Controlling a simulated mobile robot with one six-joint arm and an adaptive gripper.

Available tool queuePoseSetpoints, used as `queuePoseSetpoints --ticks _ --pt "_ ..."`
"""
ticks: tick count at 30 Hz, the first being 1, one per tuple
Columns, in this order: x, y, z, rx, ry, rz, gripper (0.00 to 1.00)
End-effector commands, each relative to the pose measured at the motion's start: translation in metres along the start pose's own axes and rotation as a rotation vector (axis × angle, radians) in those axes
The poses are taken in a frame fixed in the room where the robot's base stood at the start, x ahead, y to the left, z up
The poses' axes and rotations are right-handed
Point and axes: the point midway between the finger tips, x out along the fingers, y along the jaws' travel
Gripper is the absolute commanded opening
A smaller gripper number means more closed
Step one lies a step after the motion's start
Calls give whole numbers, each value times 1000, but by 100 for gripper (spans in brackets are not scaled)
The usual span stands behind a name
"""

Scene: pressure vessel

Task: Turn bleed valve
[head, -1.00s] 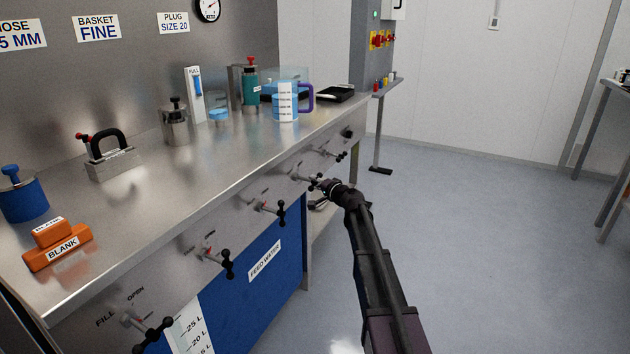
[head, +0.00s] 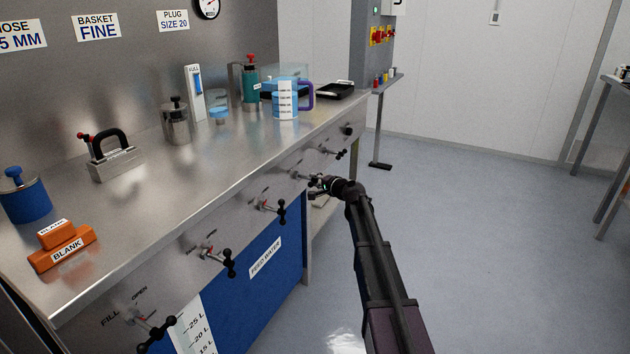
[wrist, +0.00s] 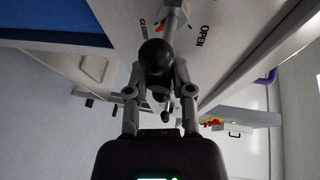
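A row of valves with black ball-ended handles runs along the bench's steel front. My gripper (head: 318,188) is at one of the farther valves, past the one above the blue panel's right end. In the wrist view my gripper (wrist: 159,70) has its two fingers on either side of a black ball knob (wrist: 155,57) of that valve handle (wrist: 172,20). The fingertips appear to touch the knob. The word OPEN and a red pointer (wrist: 160,26) show behind it. The valve's name cannot be read, so I cannot tell whether it is the bleed valve.
Nearer valves (head: 272,208), (head: 222,261) and the fill valve (head: 155,330) stick out along the front; another valve (head: 338,153) lies beyond my gripper. The bench top (head: 150,215) holds a blue canister, orange blanks and a jug. The floor (head: 480,240) at right is clear.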

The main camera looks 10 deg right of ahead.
Motion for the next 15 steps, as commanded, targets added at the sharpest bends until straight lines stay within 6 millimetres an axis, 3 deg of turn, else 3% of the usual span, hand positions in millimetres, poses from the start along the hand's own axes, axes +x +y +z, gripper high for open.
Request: queuePoseSetpoints --ticks 15 --pt "0 0 0 -2 0 -4 54"
